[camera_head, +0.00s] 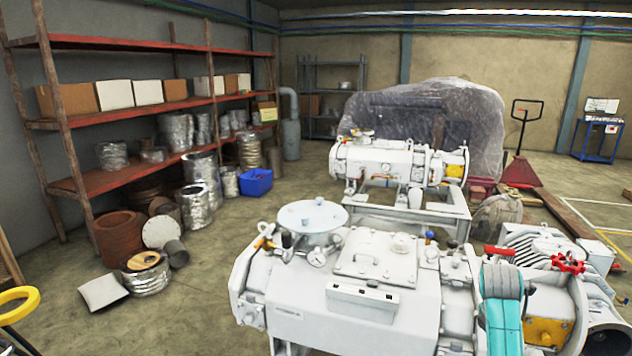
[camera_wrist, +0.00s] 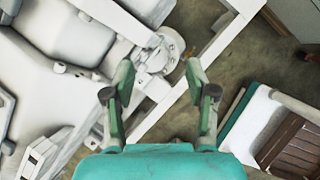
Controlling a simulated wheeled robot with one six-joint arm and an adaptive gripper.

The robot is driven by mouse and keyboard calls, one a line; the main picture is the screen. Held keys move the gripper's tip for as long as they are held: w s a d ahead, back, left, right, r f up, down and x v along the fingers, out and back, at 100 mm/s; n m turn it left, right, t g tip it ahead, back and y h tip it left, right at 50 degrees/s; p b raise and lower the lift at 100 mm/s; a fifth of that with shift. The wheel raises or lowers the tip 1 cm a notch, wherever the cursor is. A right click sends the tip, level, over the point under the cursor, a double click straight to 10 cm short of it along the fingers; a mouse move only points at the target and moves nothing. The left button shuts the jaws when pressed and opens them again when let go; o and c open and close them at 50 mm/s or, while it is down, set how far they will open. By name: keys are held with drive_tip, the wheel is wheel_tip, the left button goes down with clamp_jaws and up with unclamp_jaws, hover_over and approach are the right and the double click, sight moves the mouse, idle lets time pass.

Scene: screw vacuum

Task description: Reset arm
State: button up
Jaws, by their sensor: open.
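My gripper (camera_wrist: 158,76) shows in the wrist view, with its two green fingers spread wide and nothing between them. It points down over the white screw vacuum machine and the floor beside it. A round metal flange (camera_wrist: 172,46) of the machine lies below and just beyond the fingertips; I see no contact. In the head view a grey and teal part of my arm rises in front of the near white machine (camera_head: 345,290), at its right side. My fingertips are not visible in the head view.
A second white machine (camera_head: 400,175) stands behind the near one. A red-valved unit (camera_head: 545,250) is close to my arm on the right. Red shelving (camera_head: 120,120) with boxes lines the left wall, with a blue bin (camera_head: 256,182) near it. Floor at left is partly clear.

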drive_tip(key=s+a+f+m+t, duration=0.2)
drive_tip(key=s+a+f+m, duration=0.1)
drive_tip(key=s+a+f, duration=0.4)
drive_tip(key=s+a+f+m+t+y, duration=0.1)
drive_tip(key=s+a+f+m, duration=0.1)
drive_tip(key=s+f, duration=0.45)
drive_tip(key=s+a+f+m+t, duration=0.25)
drive_tip(key=s+a+f, duration=0.2)
drive_tip(key=f, duration=0.55)
drive_tip(key=s+a+r+m+t+y, duration=0.1)
drive_tip(key=s+a+r+m, duration=0.15)
drive_tip(key=s, duration=0.55)
drive_tip(key=s+a+r+m+t, duration=0.1)
drive_tip(key=s+a+m+t, duration=0.2)
drive_tip(key=s, duration=0.5)
drive_tip(key=s+a+r+m+y, duration=0.1)
drive_tip(key=s+a+r+m, duration=0.15)
drive_tip(key=s+a, duration=0.4)
drive_tip(key=s+r+m+t+y, duration=0.1)
drive_tip(key=s+r+m+t, duration=0.1)
drive_tip(key=s+r+m, duration=0.5)
drive_tip(key=s+r, duration=0.6)
drive_tip(key=s, duration=0.1)
drive_tip(key=shift+r, duration=0.4)
drive_tip(key=shift+w+t, duration=0.15)
drive_tip(key=shift+t, duration=0.1)
